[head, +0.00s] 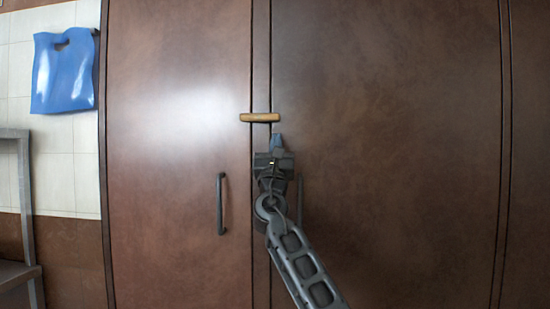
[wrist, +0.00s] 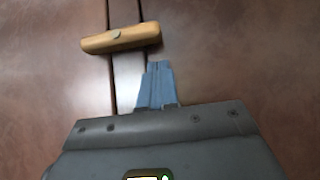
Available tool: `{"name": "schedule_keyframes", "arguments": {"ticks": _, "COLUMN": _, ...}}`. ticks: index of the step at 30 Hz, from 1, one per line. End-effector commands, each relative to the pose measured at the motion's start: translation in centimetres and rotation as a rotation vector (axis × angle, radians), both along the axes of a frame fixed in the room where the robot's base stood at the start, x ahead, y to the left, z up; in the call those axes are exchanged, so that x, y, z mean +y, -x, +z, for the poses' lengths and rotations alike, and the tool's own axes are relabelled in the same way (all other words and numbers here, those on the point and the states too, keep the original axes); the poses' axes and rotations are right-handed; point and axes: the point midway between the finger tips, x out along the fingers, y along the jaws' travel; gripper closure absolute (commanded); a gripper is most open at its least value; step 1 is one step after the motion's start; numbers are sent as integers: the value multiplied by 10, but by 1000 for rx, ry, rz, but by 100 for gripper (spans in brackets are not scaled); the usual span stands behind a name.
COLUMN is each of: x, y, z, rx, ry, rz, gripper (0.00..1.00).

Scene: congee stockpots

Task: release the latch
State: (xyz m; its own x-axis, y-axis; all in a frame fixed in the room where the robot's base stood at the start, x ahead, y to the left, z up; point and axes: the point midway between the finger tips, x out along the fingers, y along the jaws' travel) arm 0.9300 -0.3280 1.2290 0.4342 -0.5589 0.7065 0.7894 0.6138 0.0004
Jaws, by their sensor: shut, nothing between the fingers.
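The latch (head: 260,117) is a small wooden bar lying across the gap between two brown cabinet doors, nearly horizontal. In the wrist view the latch (wrist: 121,38) shows a round pivot near its middle and spans the strip between the doors. My gripper (head: 277,141) is shut and empty, just below the right end of the latch. In the wrist view the blue-grey fingertips (wrist: 158,66) point up toward the latch's right end, with a small gap in the picture. I cannot tell their exact distance from the door.
The left door (head: 165,150) has a dark vertical handle (head: 220,204). The right door (head: 400,150) has a handle (head: 300,200) partly hidden behind my arm. A blue bag (head: 63,75) hangs on the tiled wall at left. A grey metal frame (head: 25,190) stands below it.

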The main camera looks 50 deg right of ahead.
Motion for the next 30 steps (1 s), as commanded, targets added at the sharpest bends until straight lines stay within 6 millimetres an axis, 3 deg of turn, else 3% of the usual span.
{"name": "schedule_keyframes", "arguments": {"ticks": 1, "x": 2, "y": 0, "z": 11, "rx": -2, "ry": 1, "rz": 3, "gripper": 100}}
{"name": "schedule_keyframes", "arguments": {"ticks": 7, "x": 1, "y": 0, "z": 27, "rx": -1, "ry": 0, "rz": 2, "gripper": 100}}
{"name": "schedule_keyframes", "arguments": {"ticks": 30, "x": 0, "y": -3, "z": 33, "rx": 0, "ry": 0, "rz": 1, "gripper": 100}}
